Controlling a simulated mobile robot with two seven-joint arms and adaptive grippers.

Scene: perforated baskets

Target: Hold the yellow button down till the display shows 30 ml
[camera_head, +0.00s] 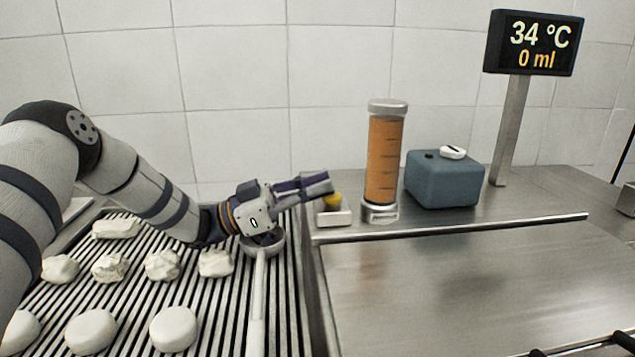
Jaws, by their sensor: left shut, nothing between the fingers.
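The yellow button (333,199) sits on a small pale base (334,218) on the steel counter behind the griddle. My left gripper (322,184) is shut and empty, with its fingertips over the button and hiding part of it. I cannot tell whether the fingertips touch the button. The display (534,43) on a post at the back right reads 34 °C and 0 ml. A clear cylinder (384,158) with orange liquid and level marks stands to the right of the button. My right gripper (580,347) barely shows as dark parts at the lower right edge.
A blue-grey box (444,180) with a white piece on top stands right of the cylinder. A ladle (258,290) lies on the ribbed griddle (215,320) among several white lumps (175,328). The steel surface (450,270) at the front right is clear.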

